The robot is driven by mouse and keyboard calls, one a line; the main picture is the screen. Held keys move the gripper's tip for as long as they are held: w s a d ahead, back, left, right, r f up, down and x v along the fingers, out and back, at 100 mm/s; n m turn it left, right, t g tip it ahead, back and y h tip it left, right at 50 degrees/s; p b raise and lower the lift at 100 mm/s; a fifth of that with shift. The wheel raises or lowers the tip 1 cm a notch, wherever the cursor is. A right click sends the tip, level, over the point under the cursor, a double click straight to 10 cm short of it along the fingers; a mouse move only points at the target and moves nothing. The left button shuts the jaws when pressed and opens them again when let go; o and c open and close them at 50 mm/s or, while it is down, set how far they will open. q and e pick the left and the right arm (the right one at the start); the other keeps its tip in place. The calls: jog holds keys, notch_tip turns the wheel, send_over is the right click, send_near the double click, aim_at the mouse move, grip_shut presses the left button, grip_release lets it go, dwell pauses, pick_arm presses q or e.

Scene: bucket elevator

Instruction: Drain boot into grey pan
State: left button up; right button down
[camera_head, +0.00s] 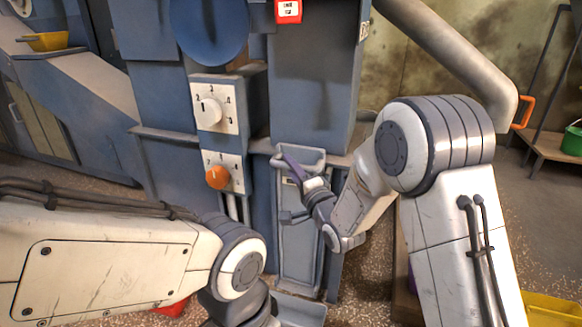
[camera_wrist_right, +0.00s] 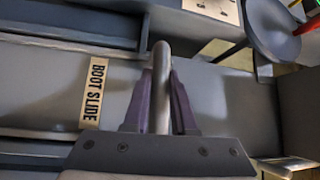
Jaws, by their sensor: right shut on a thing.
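The boot slide (camera_head: 300,252) is a grey upright panel low on the blue elevator casing. Its "BOOT SLIDE" label (camera_wrist_right: 95,92) shows in the right wrist view, beside a grey bar handle (camera_wrist_right: 161,85). My right gripper (camera_head: 291,166) is at the top of the slide; in the right wrist view its purple fingers (camera_wrist_right: 160,100) are shut on the handle, one on each side. A grey tray-like piece (camera_head: 300,310), possibly the grey pan, shows at the bottom edge under the slide; its contents cannot be seen. My left gripper is out of view.
A white dial (camera_head: 208,113) and an orange knob (camera_head: 217,178) are on the casing left of the slide. A red object (camera_head: 171,308) lies on the floor. A yellow bin (camera_head: 550,307) is at bottom right. A green bucket (camera_head: 572,141) stands on a bench at far right.

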notch_tip(320, 180, up, 8)
jog(key=p, duration=0.5)
jog(key=shift+p, duration=0.35)
jog(key=shift+f, duration=0.1)
jog(key=c, duration=0.7)
grip_release()
jog(key=shift+c, duration=0.2)
jog(key=shift+f, duration=0.1)
